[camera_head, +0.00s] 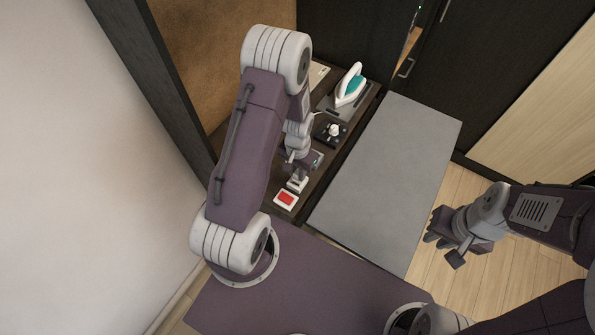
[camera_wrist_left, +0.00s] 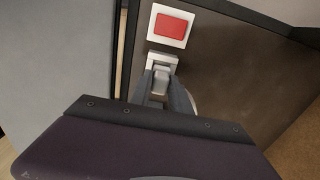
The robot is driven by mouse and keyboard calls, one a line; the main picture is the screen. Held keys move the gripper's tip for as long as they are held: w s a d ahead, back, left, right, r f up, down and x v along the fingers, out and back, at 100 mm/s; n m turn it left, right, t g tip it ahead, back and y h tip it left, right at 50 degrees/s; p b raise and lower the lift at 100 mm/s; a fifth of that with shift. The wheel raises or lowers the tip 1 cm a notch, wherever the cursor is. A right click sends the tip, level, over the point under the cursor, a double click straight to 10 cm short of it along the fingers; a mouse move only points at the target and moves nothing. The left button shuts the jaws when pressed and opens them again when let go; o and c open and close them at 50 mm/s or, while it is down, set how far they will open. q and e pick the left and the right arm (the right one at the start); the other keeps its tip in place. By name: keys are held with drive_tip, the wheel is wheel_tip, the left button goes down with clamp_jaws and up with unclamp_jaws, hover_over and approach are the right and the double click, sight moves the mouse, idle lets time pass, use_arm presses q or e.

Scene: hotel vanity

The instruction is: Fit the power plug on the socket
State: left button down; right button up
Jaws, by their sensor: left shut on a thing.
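My left gripper (camera_wrist_left: 162,86) is shut on a light grey power plug (camera_wrist_left: 161,76), which shows between its fingertips in the left wrist view. The plug is right at the front of a white socket (camera_wrist_left: 163,58) on the dark surface. I cannot tell whether it touches the socket or sits in it. In the head view my left gripper (camera_head: 297,177) is low over the desk, just behind the white socket (camera_head: 297,184). My right gripper (camera_head: 442,237) is away at the right, over the floor, and its fingers are too unclear to read.
A red switch on a white plate (camera_head: 285,199) is beside the socket. A dark tray with a white knobbed object (camera_head: 332,130) and an iron (camera_head: 351,85) stand farther along the desk. A grey board (camera_head: 390,170) lies to the right. A wall (camera_head: 60,180) bounds the left.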

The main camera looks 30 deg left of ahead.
use_arm(q)
drive_tip(key=shift+f+b, duration=0.85)
drive_tip(key=shift+f, duration=0.3)
idle(0.4)
drive_tip(key=c, duration=1.1)
unclamp_jaws()
drive_tip(key=shift+c, duration=0.2)
wheel_tip(320, 180, up, 9)
drive_tip(key=shift+r+b, duration=0.1)
drive_tip(key=shift+b, duration=0.2)
